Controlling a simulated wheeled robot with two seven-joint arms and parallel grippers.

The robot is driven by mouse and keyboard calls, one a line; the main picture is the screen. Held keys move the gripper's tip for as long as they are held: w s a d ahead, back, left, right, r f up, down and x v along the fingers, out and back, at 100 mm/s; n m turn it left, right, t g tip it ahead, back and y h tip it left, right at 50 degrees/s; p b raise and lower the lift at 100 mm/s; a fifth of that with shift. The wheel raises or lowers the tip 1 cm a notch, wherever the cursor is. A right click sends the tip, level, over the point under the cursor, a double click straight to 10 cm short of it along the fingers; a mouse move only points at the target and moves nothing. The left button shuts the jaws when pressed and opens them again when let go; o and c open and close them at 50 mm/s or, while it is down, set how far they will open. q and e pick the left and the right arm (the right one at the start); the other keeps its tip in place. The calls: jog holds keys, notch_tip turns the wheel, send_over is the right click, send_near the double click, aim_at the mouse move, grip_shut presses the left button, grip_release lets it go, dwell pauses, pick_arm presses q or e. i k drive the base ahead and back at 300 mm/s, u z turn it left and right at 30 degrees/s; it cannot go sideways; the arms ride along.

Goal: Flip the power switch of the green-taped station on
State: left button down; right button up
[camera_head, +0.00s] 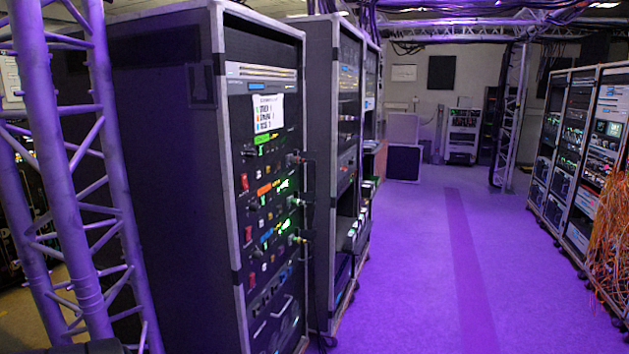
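A tall dark equipment rack (222,200) stands at left centre, its front face turned to the right and seen at a steep angle. A strip of green tape (265,138) sits on that face, below a white label sheet (268,113). A red switch (244,181) is below and left of the green tape, near the rack's left front edge. Its on or off position is too small to tell. An orange strip (264,190) and a blue strip (267,235) sit lower down, with more red switches beside and below them. Neither of my grippers is in view.
A purple-lit metal truss (62,150) stands at the left, near the rack's side. More racks (345,170) stand just behind it. Racks with orange cables (607,225) line the right side. The purple floor aisle (440,270) between is clear.

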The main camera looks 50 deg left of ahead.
aim_at(245, 185)
jog(key=u, duration=0.4)
jog(key=i, duration=1.8)
jog(key=u, duration=1.95)
jog(key=i, duration=0.7)
jog(key=u, duration=0.55)
